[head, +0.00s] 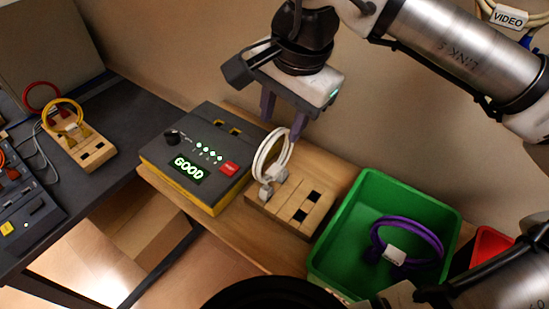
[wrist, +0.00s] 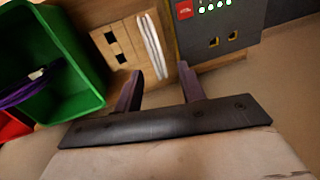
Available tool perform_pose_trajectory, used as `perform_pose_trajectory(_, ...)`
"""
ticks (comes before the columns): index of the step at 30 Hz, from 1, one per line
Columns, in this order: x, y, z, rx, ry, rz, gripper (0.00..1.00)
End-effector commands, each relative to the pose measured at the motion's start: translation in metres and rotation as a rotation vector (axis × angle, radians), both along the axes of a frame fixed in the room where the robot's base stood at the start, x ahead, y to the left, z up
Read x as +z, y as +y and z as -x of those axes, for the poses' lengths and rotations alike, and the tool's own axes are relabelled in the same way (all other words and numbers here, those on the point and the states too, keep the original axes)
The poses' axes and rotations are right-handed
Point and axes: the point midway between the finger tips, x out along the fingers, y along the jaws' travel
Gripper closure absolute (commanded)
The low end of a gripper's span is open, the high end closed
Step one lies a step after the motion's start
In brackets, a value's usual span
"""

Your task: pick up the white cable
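The white cable (head: 272,158) is a coiled loop standing upright at the left side of a wooden block (head: 313,188) with dark slots. In the wrist view the white cable (wrist: 150,45) shows edge-on as pale strands beside the slots. My gripper (head: 283,120) is above the cable, fingers pointing down. In the wrist view my gripper (wrist: 160,80) shows its two purple fingers spread apart with nothing between them. The cable lies beyond the fingertips, roughly in line with the gap. The fingers look apart from the cable.
A tester box (head: 205,160) reading GOOD stands close left of the block. A green bin (head: 325,262) with a purple cable (head: 428,238) stands at right, beside a red bin (head: 490,245). A dark table (head: 100,170) at left holds a yellow cable (head: 64,108) on another wooden block.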

Motion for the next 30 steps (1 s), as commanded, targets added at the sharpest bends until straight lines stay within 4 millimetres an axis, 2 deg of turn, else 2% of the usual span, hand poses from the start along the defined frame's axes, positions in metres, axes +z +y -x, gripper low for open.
perform_pose_trajectory(6,-0.014,0.003,0.000,0.001,0.002,0.001,0.60)
perform_pose_trajectory(15,-0.054,0.012,-0.001,0.002,0.001,0.000,0.60)
perform_pose_trajectory(23,-0.059,0.013,-0.002,0.001,0.000,0.000,0.60)
perform_pose_trajectory(30,-0.058,0.013,-0.002,0.001,0.000,0.000,0.89)
